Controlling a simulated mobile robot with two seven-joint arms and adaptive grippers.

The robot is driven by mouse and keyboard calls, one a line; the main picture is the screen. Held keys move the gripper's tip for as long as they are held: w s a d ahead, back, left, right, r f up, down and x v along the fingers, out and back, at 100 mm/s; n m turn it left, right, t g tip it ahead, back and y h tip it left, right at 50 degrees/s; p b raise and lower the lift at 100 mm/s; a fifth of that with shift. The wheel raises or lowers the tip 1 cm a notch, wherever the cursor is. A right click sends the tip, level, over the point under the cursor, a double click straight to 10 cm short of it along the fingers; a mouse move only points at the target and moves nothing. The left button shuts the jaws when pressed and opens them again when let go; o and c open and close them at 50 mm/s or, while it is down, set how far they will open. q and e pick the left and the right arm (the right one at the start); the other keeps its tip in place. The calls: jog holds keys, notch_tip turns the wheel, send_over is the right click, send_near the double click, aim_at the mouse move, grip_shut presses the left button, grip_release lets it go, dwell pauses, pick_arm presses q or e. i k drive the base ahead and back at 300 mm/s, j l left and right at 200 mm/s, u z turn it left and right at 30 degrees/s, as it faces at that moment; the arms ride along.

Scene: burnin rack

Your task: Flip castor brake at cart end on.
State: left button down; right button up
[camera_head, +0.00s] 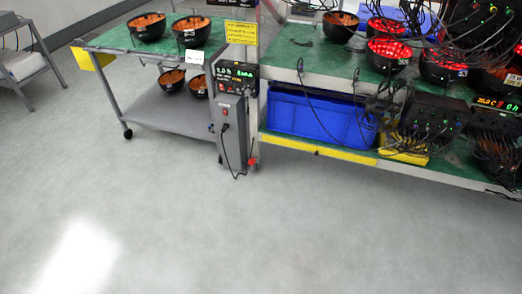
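A cart (160,108) with a green top and a grey lower shelf stands at the upper left. A small dark castor (127,133) shows under its left front leg. A small red part (252,162) sits at floor level just right of the grey upright unit, at the cart's right end. It may be a castor brake lever, but it is too small to tell its position. The cart's other castors are hidden or unclear. Neither of my grippers is in view.
A grey upright unit (230,140) with a lit display and dangling black cable stands between cart and rack. The rack (350,155) at the right holds black bowls, a blue bin (320,118) and many cables. The foreground floor is clear.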

aim_at(252, 161)
jog(key=i+l+z, duration=0.15)
jog(key=i, duration=0.8)
jog(key=i+l+z, duration=0.2)
jog(key=i, duration=0.75)
jog(key=j, duration=0.1)
